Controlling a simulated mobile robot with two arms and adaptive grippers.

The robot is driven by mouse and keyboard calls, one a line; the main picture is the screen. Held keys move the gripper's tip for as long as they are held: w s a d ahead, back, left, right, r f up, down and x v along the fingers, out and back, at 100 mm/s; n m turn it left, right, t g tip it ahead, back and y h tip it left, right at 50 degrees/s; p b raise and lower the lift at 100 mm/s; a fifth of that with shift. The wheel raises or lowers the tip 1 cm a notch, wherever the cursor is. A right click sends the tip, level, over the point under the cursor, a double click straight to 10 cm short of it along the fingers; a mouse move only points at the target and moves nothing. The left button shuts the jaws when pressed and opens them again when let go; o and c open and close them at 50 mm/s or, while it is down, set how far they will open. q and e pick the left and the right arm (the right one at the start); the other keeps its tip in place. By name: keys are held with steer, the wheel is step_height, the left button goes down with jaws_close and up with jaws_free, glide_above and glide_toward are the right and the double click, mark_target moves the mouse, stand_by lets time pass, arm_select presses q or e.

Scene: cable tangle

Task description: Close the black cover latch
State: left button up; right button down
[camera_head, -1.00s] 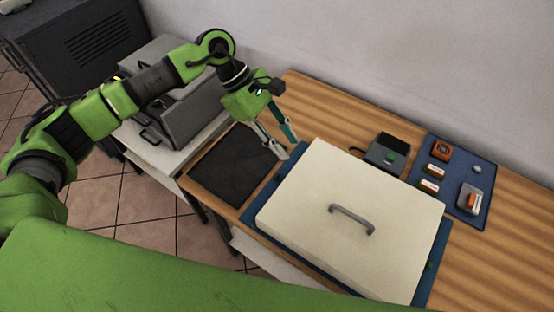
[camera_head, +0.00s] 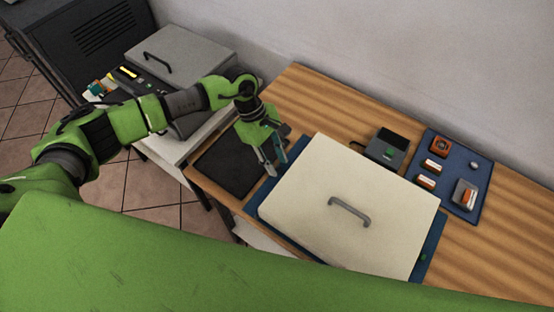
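A large cream cover (camera_head: 310,185) with a grey bar handle (camera_head: 349,211) lies on a blue base (camera_head: 431,245) on the wooden table. A small dark and green detail (camera_head: 422,258) shows at the base's right edge; it is too small to tell what it is. I cannot make out a black latch. My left gripper (camera_head: 277,167) points down beside the cover's left corner, next to the black mat. Its fingers are apart with nothing seen between them. I cannot tell whether it touches the cover. My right gripper is not in view.
A black mat (camera_head: 222,168) lies left of the cover. Behind it stand a grey device (camera_head: 386,147) and a blue tray (camera_head: 455,197) with small parts. A grey case (camera_head: 195,55) and a toolbox (camera_head: 120,85) are at the left. The table's right end (camera_head: 500,255) is clear.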

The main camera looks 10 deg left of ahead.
arm_select(q)
steer(key=shift+s+d+f, duration=0.1)
steer(key=shift+d+f, duration=0.1)
steer(key=shift+f, duration=0.4)
jaws_close()
steer(key=shift+s+d+f+b, duration=0.15)
steer(key=shift+d+b, duration=0.35)
steer(key=shift+b, duration=0.2)
steer(key=shift+s+d, duration=0.1)
steer(key=shift+d, duration=0.1)
steer(key=shift+r, duration=0.2)
jaws_free()
steer(key=shift+d, duration=0.1)
